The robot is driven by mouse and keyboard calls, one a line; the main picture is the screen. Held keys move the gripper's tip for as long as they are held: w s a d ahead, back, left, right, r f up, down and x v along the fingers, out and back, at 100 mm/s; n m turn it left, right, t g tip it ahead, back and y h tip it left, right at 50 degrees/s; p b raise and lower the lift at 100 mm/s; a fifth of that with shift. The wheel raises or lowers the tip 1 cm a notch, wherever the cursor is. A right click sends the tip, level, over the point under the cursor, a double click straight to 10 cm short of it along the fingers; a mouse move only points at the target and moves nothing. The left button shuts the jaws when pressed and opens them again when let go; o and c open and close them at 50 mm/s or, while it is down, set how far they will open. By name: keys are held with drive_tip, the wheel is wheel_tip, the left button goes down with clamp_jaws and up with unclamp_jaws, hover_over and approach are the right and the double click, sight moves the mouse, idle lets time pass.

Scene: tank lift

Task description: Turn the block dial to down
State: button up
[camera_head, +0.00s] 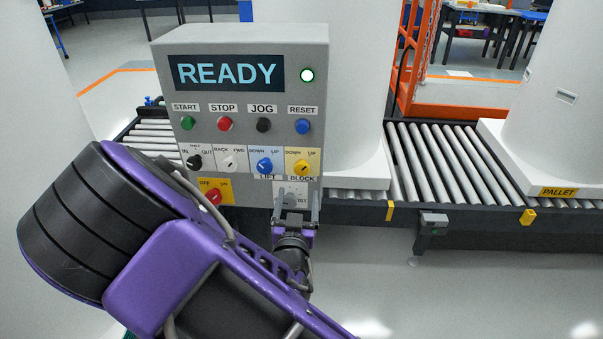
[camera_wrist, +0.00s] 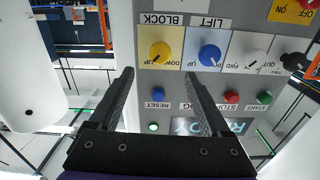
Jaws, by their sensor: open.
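The yellow block dial (camera_head: 301,167) is at the right end of the dial row on the grey control panel (camera_head: 250,45). Its label has DOWN on the left and UP on the right, and its dark mark appears turned toward UP. My wrist view is upside down; there the yellow dial (camera_wrist: 160,52) sits beyond and between my fingertips. My gripper (camera_head: 297,200) is open and empty, just below the dial in the head view. In the wrist view, my gripper (camera_wrist: 159,76) has its fingers spread, apart from the dial.
The blue lift dial (camera_head: 264,165) is just left of the block dial. Black, white and red dials are farther left and below. Buttons run above, under a display (camera_head: 226,73) reading READY with a lit green lamp. A roller conveyor (camera_head: 440,160) with white tanks stands behind.

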sight(301, 170)
drive_tip(key=w, duration=1)
drive_tip(key=shift+d, duration=0.15)
clamp_jaws()
